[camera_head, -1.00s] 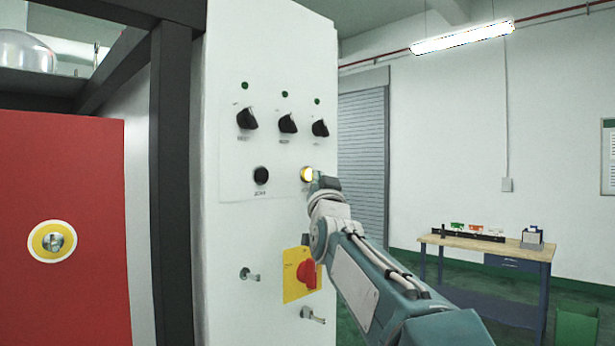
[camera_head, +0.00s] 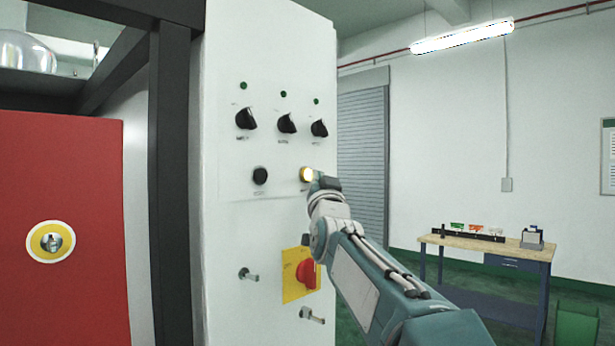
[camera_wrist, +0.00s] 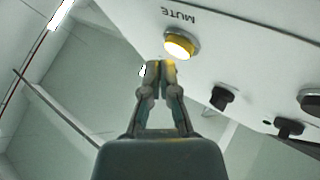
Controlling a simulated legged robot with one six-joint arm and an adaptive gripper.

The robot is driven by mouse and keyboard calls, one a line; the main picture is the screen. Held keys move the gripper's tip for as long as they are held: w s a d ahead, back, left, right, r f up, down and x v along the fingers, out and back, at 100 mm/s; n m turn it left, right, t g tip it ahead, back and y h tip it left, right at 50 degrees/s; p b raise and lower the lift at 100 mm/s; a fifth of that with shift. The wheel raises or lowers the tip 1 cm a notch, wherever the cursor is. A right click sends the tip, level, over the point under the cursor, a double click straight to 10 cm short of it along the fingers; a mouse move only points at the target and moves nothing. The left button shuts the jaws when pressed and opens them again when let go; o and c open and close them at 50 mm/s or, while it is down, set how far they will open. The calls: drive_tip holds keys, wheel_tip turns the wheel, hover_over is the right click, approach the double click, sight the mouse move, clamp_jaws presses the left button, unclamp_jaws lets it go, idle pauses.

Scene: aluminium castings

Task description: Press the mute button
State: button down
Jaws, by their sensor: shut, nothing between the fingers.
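The mute button (camera_head: 306,174) is a lit yellow round button at the right of the white control panel (camera_head: 222,215). In the wrist view the button (camera_wrist: 179,46) sits beside the word MUTE, near the top centre. My gripper (camera_wrist: 161,66) is shut and empty, its fingertips just below the button in that picture. A small gap shows there, but I cannot tell the exact distance in depth. In the head view my gripper (camera_head: 317,178) is at the button's right edge, and its fingertips are hard to make out.
A black button (camera_head: 260,176) is left of the mute button. Black knobs (camera_head: 287,123) sit above under green lights. A red rotary switch (camera_head: 306,274) on a yellow plate and metal latches (camera_head: 248,275) are below. A workbench (camera_head: 488,249) stands far right.

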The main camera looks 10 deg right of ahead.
drive_tip(key=shift+w, duration=0.15)
drive_tip(key=shift+w+a+r, duration=0.1)
drive_tip(key=shift+w+a, duration=0.05)
drive_tip(key=shift+a, duration=0.05)
drive_tip(key=shift+w+a, duration=0.25)
drive_tip(key=shift+w, duration=0.1)
idle(0.9)
idle(0.3)
drive_tip(key=shift+s+d, duration=0.5)
drive_tip(key=shift+s, duration=0.2)
drive_tip(key=s+d, duration=0.1)
drive_tip(key=s, duration=0.1)
drive_tip(key=s+d, duration=0.2)
idle(0.4)
idle(0.5)
